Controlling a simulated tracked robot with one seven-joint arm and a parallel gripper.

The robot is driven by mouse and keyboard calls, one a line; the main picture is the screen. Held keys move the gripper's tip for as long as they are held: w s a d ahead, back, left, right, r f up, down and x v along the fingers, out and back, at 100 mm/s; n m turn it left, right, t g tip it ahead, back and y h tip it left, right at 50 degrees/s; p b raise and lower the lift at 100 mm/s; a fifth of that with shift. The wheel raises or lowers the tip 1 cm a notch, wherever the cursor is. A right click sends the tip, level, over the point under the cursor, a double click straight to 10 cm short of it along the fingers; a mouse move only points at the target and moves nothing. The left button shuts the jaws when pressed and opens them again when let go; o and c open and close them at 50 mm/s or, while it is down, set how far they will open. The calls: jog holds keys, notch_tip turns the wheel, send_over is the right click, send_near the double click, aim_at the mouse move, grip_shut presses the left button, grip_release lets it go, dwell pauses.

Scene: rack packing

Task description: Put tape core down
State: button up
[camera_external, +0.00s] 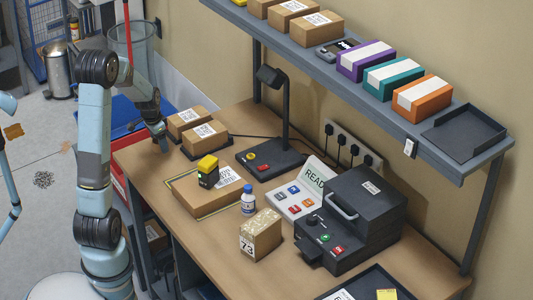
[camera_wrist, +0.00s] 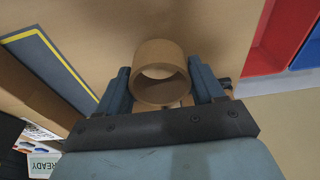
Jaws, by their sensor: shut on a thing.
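The tape core (camera_wrist: 147,92), a brown cardboard ring with an open hole, sits between the two fingers of my gripper (camera_wrist: 163,88) in the wrist view. My gripper is shut on it, with a finger on each side. In the external view my gripper (camera_external: 160,142) is over the left end of the wooden bench (camera_external: 141,167), left of the two small cartons. The core cannot be made out there. I cannot tell whether the core touches the bench top.
Two labelled cartons (camera_external: 205,134) stand close right of my gripper. A flat carton (camera_external: 188,196), bottle (camera_external: 248,201), lamp (camera_external: 287,120) and black machine (camera_external: 350,235) stand farther along. A shelf (camera_external: 345,68) hangs behind. Red (camera_wrist: 285,35) and blue (camera_wrist: 309,50) bins lie beyond the bench edge.

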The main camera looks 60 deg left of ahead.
aim_at(161, 155)
jog(key=shift+f, duration=1.6)
jog(key=shift+f, duration=0.1)
jog(key=o, duration=1)
notch_tip(161, 155, up, 12)
jog(key=s, duration=0.1)
jog(key=shift+s, duration=0.35)
